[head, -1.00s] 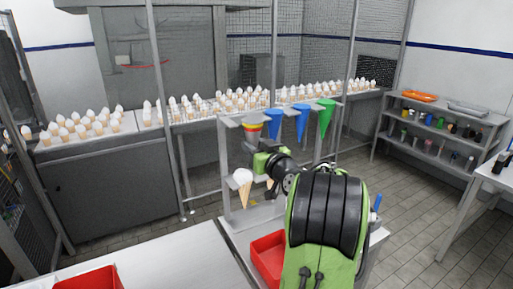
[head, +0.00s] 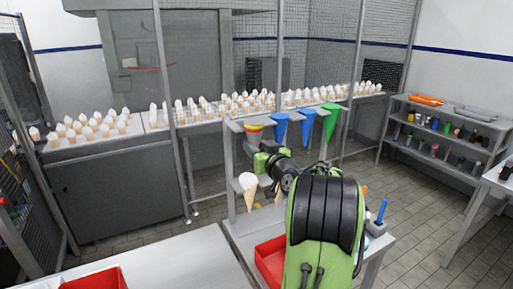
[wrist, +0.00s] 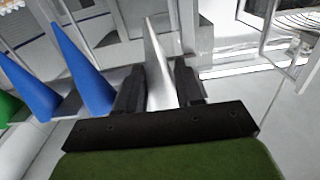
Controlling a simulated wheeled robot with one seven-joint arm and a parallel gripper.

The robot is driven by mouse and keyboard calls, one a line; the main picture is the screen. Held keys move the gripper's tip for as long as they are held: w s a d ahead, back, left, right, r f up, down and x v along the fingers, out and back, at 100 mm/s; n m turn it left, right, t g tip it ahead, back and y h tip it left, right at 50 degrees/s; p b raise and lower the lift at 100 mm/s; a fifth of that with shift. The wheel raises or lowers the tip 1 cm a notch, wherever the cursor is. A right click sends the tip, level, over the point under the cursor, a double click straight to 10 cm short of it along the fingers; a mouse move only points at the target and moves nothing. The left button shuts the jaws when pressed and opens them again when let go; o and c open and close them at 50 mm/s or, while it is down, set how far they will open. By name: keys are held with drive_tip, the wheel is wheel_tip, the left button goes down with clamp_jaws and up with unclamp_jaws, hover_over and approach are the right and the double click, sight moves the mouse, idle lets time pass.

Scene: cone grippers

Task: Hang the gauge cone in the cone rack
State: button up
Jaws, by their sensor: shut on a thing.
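The gauge cone (head: 254,135) is grey with a red and yellow band at its wide upper end. It stands tip down at the left end of the grey cone rack (head: 232,165), beside a blue cone. In the wrist view its silver tapered body (wrist: 158,70) lies between the black fingers of my gripper (wrist: 160,85). My gripper (head: 258,160) is shut on it, below the band. I cannot tell whether the cone sits inside a rack slot or just in front of it. My arm hides part of the rack.
Two blue cones (head: 280,128) (head: 307,125) and a green cone (head: 330,122) hang in the rack to the right. A white-topped wafer cone (head: 249,190) is below left of my gripper. A red bin (head: 268,262) stands below. Many wafer cones stand on the counter behind.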

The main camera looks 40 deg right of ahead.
drive_tip(key=shift+p+x, duration=0.55)
drive_tip(key=shift+x, duration=1.45)
drive_tip(key=shift+f+b, duration=0.65)
drive_tip(key=shift+b, duration=0.65)
idle(0.5)
drive_tip(key=o, duration=1.1)
drive_tip(key=shift+c, duration=0.2)
drive_tip(key=shift+o, duration=0.4)
drive_tip(key=shift+o, duration=1.2)
